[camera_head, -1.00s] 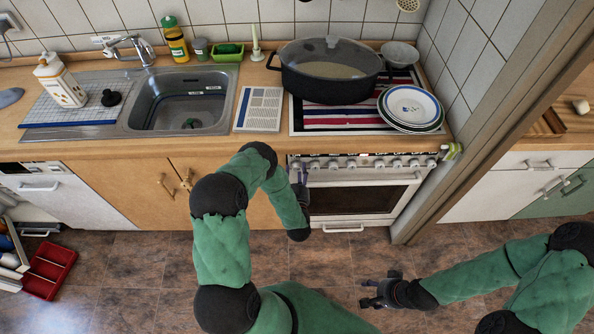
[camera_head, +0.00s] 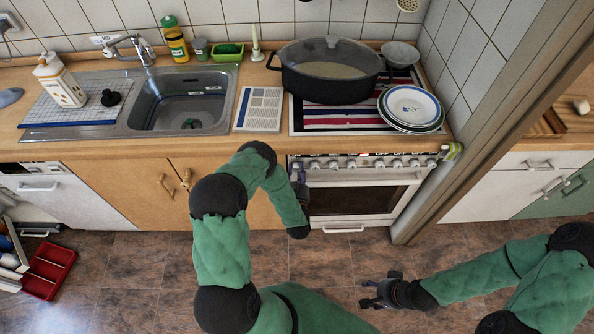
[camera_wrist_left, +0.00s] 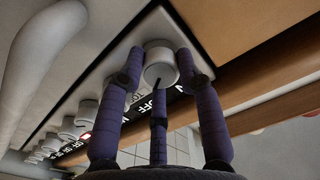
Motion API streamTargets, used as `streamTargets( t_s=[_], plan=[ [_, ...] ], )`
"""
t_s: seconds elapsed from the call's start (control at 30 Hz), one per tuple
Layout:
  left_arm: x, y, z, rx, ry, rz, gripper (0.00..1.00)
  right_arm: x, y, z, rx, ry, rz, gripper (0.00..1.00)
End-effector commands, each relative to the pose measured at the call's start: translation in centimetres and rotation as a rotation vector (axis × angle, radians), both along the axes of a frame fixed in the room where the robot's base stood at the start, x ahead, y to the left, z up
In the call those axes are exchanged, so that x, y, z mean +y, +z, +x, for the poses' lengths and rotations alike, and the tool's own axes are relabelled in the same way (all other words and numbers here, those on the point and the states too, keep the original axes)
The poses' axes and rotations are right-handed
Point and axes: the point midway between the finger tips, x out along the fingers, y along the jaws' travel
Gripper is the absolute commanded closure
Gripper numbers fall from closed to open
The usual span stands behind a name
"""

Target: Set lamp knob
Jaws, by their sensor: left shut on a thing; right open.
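A row of knobs (camera_head: 398,163) runs along the top of the oven front. My left gripper (camera_head: 298,172) is at the left end of this row, partly hidden by my own arm. In the left wrist view, its purple fingers (camera_wrist_left: 160,85) are closed around a round white knob (camera_wrist_left: 160,60). A dark mark shows on the knob's rim, and "OFF" lettering (camera_wrist_left: 157,103) is printed beside it. My right gripper (camera_head: 375,292) is open and empty, low over the floor, away from the oven.
The oven door (camera_head: 355,200) is shut below the knobs. A large lidded pot (camera_head: 330,85) and stacked plates (camera_head: 410,106) stand on top. More white knobs (camera_wrist_left: 88,112) line up beside the held one. A red tray (camera_head: 50,268) is at the lower left.

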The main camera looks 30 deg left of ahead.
Motion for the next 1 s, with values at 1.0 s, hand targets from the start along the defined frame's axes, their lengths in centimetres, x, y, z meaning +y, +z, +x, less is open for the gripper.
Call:
streamTargets(
  t_s=[1.0],
  plan=[
    [0.7, 0.6, 0.3, -0.446, 0.003, -0.685, 0.98, 0.0, -3.4, 0.0, 0.0, 0.0, 0.0, 0.42]
  ],
)
